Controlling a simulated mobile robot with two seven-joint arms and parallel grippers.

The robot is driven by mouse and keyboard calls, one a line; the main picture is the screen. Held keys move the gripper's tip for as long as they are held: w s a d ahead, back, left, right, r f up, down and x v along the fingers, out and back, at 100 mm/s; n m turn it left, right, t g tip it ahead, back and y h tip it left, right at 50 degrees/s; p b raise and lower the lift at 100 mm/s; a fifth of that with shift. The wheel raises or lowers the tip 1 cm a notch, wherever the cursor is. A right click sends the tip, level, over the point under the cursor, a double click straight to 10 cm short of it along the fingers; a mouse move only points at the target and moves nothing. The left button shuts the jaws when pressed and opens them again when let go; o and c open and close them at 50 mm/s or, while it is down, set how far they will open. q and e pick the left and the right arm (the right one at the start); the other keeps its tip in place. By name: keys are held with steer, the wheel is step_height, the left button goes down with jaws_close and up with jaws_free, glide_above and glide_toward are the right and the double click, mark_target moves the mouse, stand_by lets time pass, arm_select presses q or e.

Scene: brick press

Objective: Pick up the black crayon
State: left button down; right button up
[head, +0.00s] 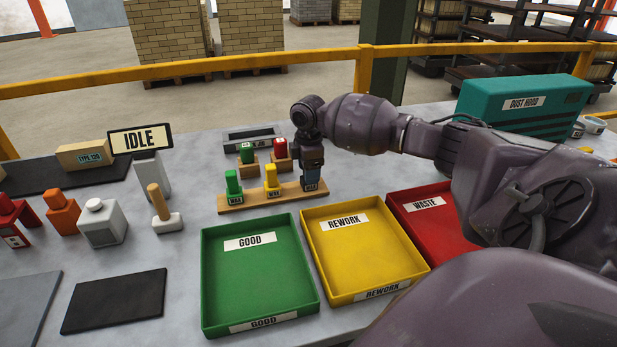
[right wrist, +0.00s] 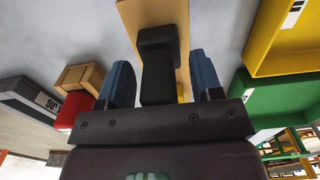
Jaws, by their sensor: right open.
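The black crayon (right wrist: 158,65) stands on the wooden rack, and in the right wrist view it sits between the two blue fingers of my right gripper (right wrist: 163,82). The jaws are open, with a gap on each side of the crayon. In the head view my right gripper (head: 312,168) points down over the right end of the wooden rack (head: 255,200) and mostly hides the crayon. A green crayon (head: 233,184) and a yellow crayon (head: 271,180) stand on the same rack to the left. My left gripper is not in view.
Green (head: 260,328), yellow (head: 372,297) and red (head: 425,192) trays lie in front and to the right. Small blocks with green (head: 246,153) and red (head: 281,148) pieces stand behind the rack. A brush (head: 162,210) stands left. A teal dust hood (head: 520,105) is at back right.

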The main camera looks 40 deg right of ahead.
steer(key=c, duration=1)
steer(key=shift+r, duration=0.15)
